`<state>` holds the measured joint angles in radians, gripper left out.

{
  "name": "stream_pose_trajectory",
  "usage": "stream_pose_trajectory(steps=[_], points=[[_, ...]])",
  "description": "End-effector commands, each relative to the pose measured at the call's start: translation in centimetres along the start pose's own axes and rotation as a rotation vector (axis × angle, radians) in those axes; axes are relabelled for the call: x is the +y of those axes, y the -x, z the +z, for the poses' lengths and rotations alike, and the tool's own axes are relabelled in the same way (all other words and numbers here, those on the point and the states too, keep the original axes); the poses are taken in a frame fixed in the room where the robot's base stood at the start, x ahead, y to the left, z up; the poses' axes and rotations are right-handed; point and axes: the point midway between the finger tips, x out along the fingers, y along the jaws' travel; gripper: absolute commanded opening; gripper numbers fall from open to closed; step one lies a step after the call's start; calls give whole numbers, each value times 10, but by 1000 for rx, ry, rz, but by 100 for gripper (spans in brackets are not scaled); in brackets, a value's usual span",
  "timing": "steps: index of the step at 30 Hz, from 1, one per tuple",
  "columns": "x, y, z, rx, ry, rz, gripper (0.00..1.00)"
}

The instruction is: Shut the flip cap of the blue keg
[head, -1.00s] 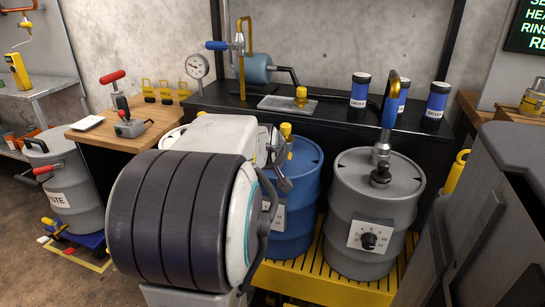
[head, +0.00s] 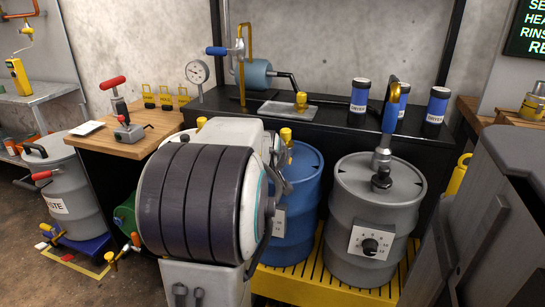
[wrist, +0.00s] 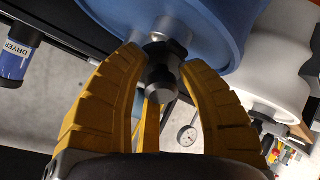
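The blue keg (head: 305,190) stands upright on a yellow grated platform in the head view, partly hidden behind my arm. A small yellow piece (head: 286,136) shows at its top; I cannot tell whether it is the flip cap. In the wrist view, the keg's blue body (wrist: 215,30) fills the top. A dark fitting (wrist: 160,72) with a pale collar shows below it. My gripper (wrist: 160,60) has its yellow fingers spread on both sides of this fitting. I cannot tell whether they touch it.
A grey keg (head: 372,220) with a dial and a blue-handled coupling stands close on the right. A black bench (head: 330,115) with several cans runs behind. A wooden side table (head: 128,145) and a grey waste drum (head: 70,190) are at left. A dark grey body fills the right edge.

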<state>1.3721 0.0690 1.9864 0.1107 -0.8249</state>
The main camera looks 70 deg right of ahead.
Motion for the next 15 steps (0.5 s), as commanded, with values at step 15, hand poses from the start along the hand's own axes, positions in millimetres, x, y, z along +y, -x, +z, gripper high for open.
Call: stream_pose_trajectory(steps=[15], points=[[0, 0, 1, -3, -1, -3, 0]])
